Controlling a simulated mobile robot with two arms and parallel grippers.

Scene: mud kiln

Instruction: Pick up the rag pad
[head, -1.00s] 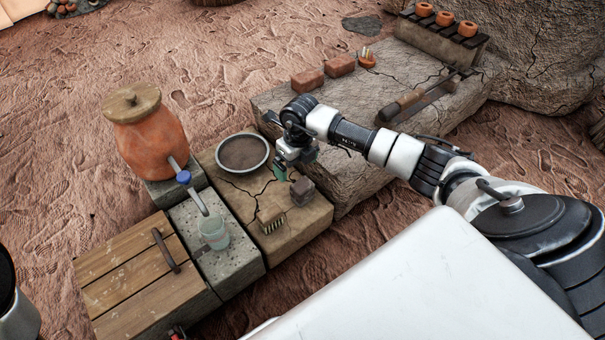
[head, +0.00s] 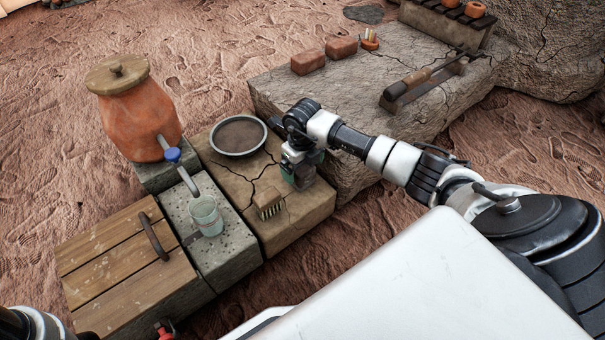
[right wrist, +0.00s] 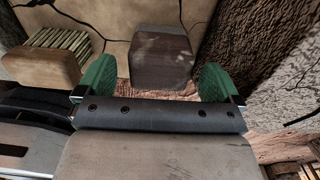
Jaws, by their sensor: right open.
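A dark grey-brown block, which looks like the rag pad (right wrist: 161,58), rests on the pale cracked block (right wrist: 110,55). In the right wrist view it lies between and just beyond the green fingertips of my right gripper (right wrist: 158,84). The gripper is open, and I see no contact with the pad. In the head view my right gripper (head: 301,174) is over the pad and hides most or all of it. At the bottom edge of the head view, a red-tipped part, apparently my left gripper (head: 165,330), is mostly cut off.
A brush (head: 268,205) lies close left of the right gripper. A dish (head: 238,135) is behind it. A glass (head: 206,217) stands under the spout of the clay jar (head: 140,122). A wooden-lidded box (head: 125,262) is at left. A higher stone slab (head: 350,100) rises behind.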

